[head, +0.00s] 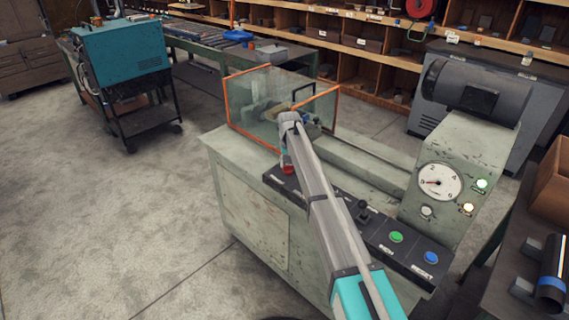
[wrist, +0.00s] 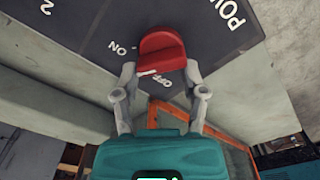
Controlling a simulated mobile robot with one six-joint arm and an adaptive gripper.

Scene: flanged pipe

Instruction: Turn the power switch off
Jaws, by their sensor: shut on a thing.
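The power switch is a red rotary knob (wrist: 162,50) on a dark panel (wrist: 85,30) in the wrist view. White letters beside it read "ON" at its left and "OFF" just below it, and "POW" shows at the upper right. A white mark shows on the knob's lower edge, near "OFF"; I cannot tell exactly which label it points to. My gripper (wrist: 160,78) has one finger on each side of the knob and is shut on it. In the head view the red knob (head: 287,169) shows at the panel's far left end, below my gripper, partly hidden by my arm.
The panel (head: 345,207) also carries a black lever, a green button (head: 396,237) and a blue button (head: 431,257). Behind stand a clear guard with orange edges (head: 334,102) and a gauge (head: 439,182) with lit green and yellow lamps. Open floor lies left of the machine.

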